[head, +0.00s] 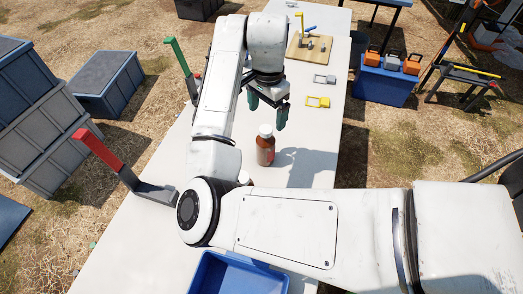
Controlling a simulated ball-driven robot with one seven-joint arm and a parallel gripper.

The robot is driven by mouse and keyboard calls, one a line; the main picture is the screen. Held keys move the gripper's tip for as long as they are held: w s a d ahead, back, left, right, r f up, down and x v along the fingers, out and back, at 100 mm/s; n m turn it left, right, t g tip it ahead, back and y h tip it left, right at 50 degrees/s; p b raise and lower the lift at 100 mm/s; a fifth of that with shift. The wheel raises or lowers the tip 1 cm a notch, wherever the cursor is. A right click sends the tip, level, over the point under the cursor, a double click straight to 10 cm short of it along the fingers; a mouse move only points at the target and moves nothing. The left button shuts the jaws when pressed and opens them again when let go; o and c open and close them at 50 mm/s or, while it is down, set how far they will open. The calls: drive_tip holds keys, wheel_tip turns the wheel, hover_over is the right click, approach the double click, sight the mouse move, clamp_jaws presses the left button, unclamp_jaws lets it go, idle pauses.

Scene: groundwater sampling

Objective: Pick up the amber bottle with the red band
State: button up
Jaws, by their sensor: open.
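The amber bottle (265,152) stands upright on the white table (312,172), with a white cap and a reddish band or label around its body. My arm passes close in front of it. My gripper (268,112) is open, its two dark green fingers pointing down above and just behind the bottle in the picture. The fingers look apart from the bottle, and nothing shows between them. I cannot tell the exact gap in depth.
A blue bin (235,272) sits at the near end, partly under my arm. A red-handled stand (100,150) and a green-handled one (178,55) line the left edge. Yellow (318,102) and grey (324,79) clamp-like pieces lie beyond the bottle. Table right of it is clear.

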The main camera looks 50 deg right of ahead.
sight(265, 137)
wheel_tip(265, 137, down, 4)
drive_tip(key=shift+f, duration=0.1)
drive_tip(key=shift+a+f+p, duration=0.2)
drive_tip(key=shift+f, duration=1.15)
drive_tip(key=shift+a+f+p, duration=0.2)
drive_tip(key=shift+f, duration=1.1)
clamp_jaws()
